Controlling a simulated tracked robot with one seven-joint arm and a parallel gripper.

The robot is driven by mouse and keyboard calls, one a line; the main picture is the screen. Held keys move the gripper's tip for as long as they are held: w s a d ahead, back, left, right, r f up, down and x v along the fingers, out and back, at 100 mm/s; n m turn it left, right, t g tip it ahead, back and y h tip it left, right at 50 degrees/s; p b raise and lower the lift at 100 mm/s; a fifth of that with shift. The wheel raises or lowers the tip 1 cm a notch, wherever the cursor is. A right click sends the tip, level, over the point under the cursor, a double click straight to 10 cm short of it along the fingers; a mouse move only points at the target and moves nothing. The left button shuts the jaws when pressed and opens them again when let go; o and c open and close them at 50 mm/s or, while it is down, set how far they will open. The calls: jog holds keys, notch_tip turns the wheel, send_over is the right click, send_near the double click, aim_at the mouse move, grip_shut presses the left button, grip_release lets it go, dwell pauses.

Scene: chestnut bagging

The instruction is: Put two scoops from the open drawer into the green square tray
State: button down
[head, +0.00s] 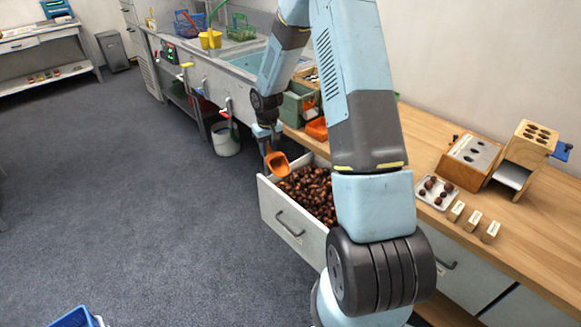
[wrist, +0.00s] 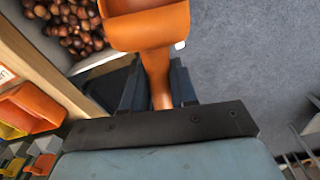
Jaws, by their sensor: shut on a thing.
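My gripper (head: 266,143) is shut on the handle of an orange scoop (head: 278,164). In the wrist view the handle (wrist: 157,72) runs between the two fingers, with the scoop's bowl beyond. I see no chestnuts in the visible part of the bowl. The scoop is over the far left corner of the open drawer (head: 281,213), which holds many brown chestnuts (head: 312,192). The chestnuts also show at the upper left of the wrist view (wrist: 66,24). A green box (head: 297,104) stands on the counter behind the drawer; I cannot tell if it is the green square tray.
Orange bins (head: 317,129) stand on the wooden counter (head: 424,147) near the drawer. A white tray (head: 422,196) with several chestnuts, small labelled blocks (head: 473,219) and wooden stands are to the right. A white bucket (head: 226,141) is beyond the drawer.

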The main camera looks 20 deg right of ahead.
aim_at(286, 163)
jog(key=s+d+f+n, duration=0.1)
jog(key=s+n, duration=0.1)
jog(key=s+d+f+n+t+y, duration=0.1)
jog(key=s+n, duration=0.1)
jog(key=s+d+f+n+y, duration=0.1)
jog(key=s+d+n, duration=0.1)
jog(key=s, duration=0.1)
jog(key=shift+d+t, duration=0.1)
jog(key=shift+t, duration=0.3)
jog(key=shift+s+d+f+n+y, duration=0.1)
jog(key=shift+s+d+n+y, duration=0.15)
jog(key=shift+s+n, duration=0.35)
jog(key=shift+s+d+n+y, duration=0.1)
jog(key=shift+s+n+y, duration=0.15)
jog(key=shift+s+n, duration=0.35)
jog(key=shift+s+d+f+g+h, duration=0.6)
jog(key=shift+d+f, duration=0.55)
jog(key=shift+f, duration=2.3)
jog(key=shift+s+d+f+g+h, duration=0.4)
jog(key=shift+s+d+f+h, duration=0.45)
jog(key=shift+f, duration=2.55)
notch_tip(286, 163, up, 7)
jog(key=g+h, duration=0.2)
jog(key=shift+w+a, duration=0.3)
jog(key=shift+w, duration=0.05)
